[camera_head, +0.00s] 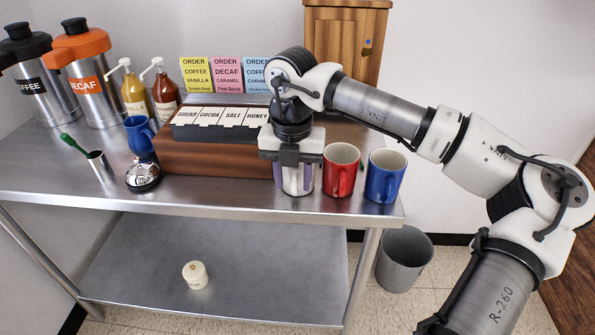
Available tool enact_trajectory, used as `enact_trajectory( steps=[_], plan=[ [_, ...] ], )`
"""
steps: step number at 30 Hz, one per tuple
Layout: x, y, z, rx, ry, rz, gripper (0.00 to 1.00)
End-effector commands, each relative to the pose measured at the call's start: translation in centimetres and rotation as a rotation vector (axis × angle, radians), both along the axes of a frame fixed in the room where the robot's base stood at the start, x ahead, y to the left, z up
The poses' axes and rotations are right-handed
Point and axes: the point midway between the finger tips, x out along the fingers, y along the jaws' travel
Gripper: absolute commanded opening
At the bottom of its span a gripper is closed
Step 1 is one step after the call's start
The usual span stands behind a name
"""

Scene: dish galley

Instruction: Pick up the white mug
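The white mug (297,188) stands at the front edge of the steel table, left of the red mug (340,172). Its upper part is hidden by my gripper (296,180). My gripper points down over it, with a finger showing at the left and right sides of the mug. I cannot tell whether the fingers press on it. The blue mug (383,178) stands upright right of the red one.
A wooden box with labelled lids (215,158) sits close behind and left of my gripper. A bell (143,177), blue pitcher (139,135), syrup bottles (136,95) and coffee urns (88,75) stand left. A cream cylinder (195,275) is on the lower shelf. A bin (404,262) stands right.

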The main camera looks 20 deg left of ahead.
Motion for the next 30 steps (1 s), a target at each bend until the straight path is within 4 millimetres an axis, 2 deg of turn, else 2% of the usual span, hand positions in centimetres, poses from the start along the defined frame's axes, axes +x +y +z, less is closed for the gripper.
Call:
enact_trajectory(
  steps=[5, 12, 21, 30],
  plan=[
    [0.0, 0.0, -1.3, 0.001, 0.004, 0.002, 0.38],
    [0.2, -0.1, -4.7, 0.001, 0.002, 0.002, 0.38],
    [0.2, -0.1, -5.4, 0.001, -0.001, 0.001, 0.38],
    [0.2, -0.1, -5.4, 0.001, -0.001, 0.002, 0.00]
  ],
)
